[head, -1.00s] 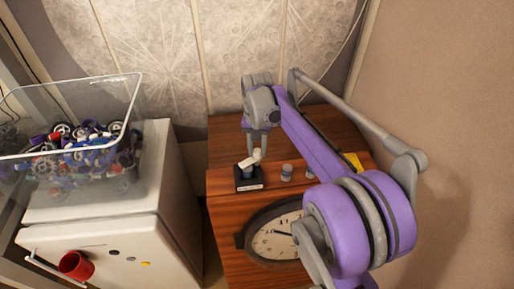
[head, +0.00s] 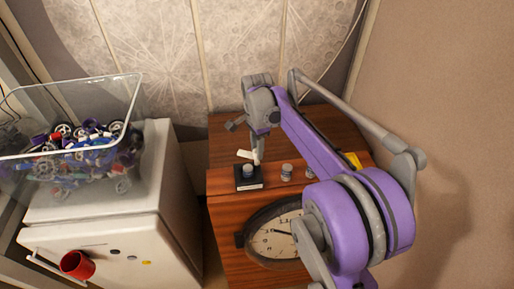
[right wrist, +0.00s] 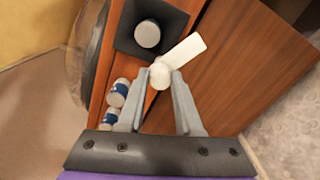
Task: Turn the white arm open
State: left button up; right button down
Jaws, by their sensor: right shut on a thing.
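The white arm (head: 245,154) stands above a small black base (head: 249,185) on the wooden cabinet, beside a grey round knob (head: 248,171). In the right wrist view the white arm (right wrist: 186,50) sticks out up and to the right from its round white end, away from over the knob (right wrist: 148,34). My right gripper (right wrist: 160,80) is shut on that round end, one finger on each side. In the head view my right gripper (head: 258,140) comes down from above, its fingertips partly hidden. My left gripper is not in view.
Small grey-and-blue cylinders (head: 287,172) stand right of the black base. A round clock (head: 272,240) is on the cabinet front (head: 225,215). A clear bin (head: 70,150) of parts sits on a white fridge (head: 110,225) at left; a wall is at right.

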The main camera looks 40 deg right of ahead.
jog(key=m, duration=0.5)
jog(key=shift+m, duration=0.3)
dwell(0.5)
jog(key=c, duration=0.6)
grip_release()
jog(key=shift+r, duration=0.15)
notch_tip(320, 180, up, 11)
jog(key=shift+f+p, duration=0.2)
jog(key=shift+p, duration=0.2)
